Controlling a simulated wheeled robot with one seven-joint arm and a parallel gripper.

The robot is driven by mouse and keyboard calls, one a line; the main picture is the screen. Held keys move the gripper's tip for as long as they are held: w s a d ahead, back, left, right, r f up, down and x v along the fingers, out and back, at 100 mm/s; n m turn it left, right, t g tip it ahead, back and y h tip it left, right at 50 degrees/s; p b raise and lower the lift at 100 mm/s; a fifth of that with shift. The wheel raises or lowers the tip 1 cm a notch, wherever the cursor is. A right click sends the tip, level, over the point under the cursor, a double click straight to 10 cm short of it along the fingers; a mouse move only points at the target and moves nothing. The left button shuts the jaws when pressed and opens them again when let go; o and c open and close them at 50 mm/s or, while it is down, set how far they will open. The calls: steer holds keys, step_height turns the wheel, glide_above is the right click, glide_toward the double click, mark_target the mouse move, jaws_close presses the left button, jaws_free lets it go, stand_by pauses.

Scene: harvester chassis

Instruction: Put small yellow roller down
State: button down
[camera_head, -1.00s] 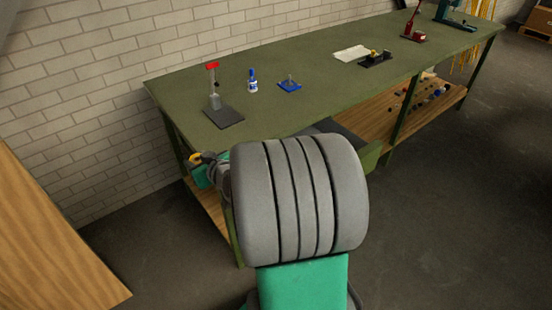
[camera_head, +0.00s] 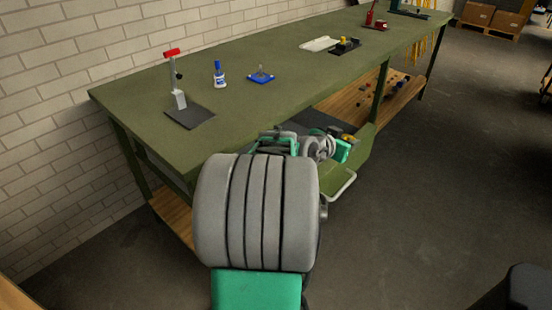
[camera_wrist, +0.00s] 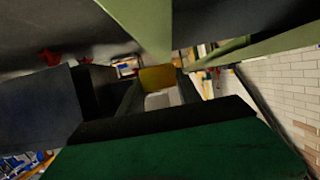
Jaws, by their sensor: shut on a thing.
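My gripper (camera_head: 346,146) is at the open drawer below the bench's front edge in the head view. It is shut on the small yellow roller (camera_head: 350,138), which shows only as a small yellow patch there. In the wrist view the yellow roller (camera_wrist: 158,77) sits between the dark fingers, with a pale grey part below it. Its lower end is hidden by the gripper body. I cannot tell whether the roller touches anything besides the fingers.
The green bench (camera_head: 230,100) carries a stand with a red top (camera_head: 178,85), a blue-and-white bottle (camera_head: 219,75) and a blue base with a pin (camera_head: 261,76). The green drawer (camera_head: 350,172) stands open in front, with a pale handle.

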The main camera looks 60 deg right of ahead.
steer(key=w+f, duration=0.3)
steer(key=w, duration=0.1)
steer(key=w+d+f, duration=0.1)
steer(key=w+f, duration=0.2)
steer(key=w, duration=0.1)
steer(key=w+d+f, duration=0.1)
steer(key=w+f, duration=0.2)
steer(key=w, duration=0.1)
steer(key=shift+w+f+b, duration=0.2)
steer(key=shift+w+b, duration=0.15)
step_height(320, 180, down, 3)
steer(key=shift+r, duration=0.15)
steer(key=shift+f+b, duration=0.5)
steer(key=shift+f, duration=0.05)
steer(key=shift+f+b, duration=0.3)
steer(key=shift+b, duration=0.05)
steer(key=c, duration=0.8)
jaws_free()
steer(key=shift+c, duration=0.2)
